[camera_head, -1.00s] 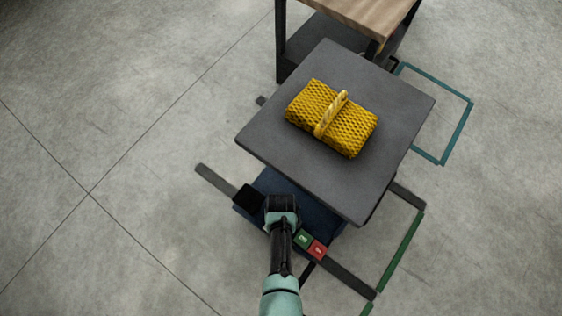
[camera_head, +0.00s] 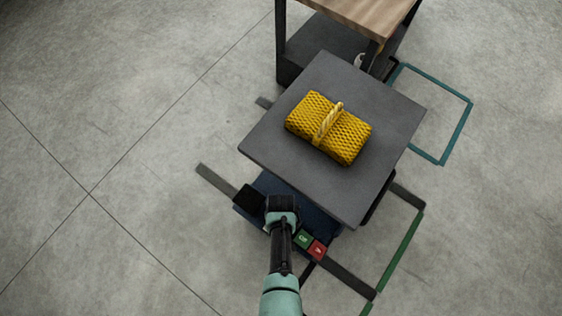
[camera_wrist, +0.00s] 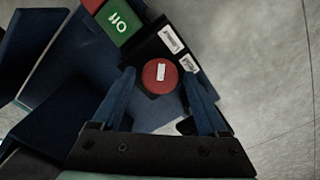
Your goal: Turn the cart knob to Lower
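The cart knob (camera_wrist: 160,84) is a round red dial with a white mark, seen in the wrist view on a dark panel. The mark runs nearly up and down in the picture. White labels (camera_wrist: 171,39) lie beside it, too small to read. My gripper (camera_wrist: 160,76) has its two blue fingers on either side of the knob, with a narrow gap showing at each side. In the head view, my gripper (camera_head: 283,203) is over the cart's near end and hides the knob. The cart's grey platform (camera_head: 290,152) carries a yellow net bundle (camera_head: 328,128).
A green button (camera_head: 304,239) and a red button (camera_head: 318,251) sit right of my gripper. A wooden-topped table (camera_head: 365,12) stands behind the platform, with teal and green floor marks to the right. The floor at left is clear.

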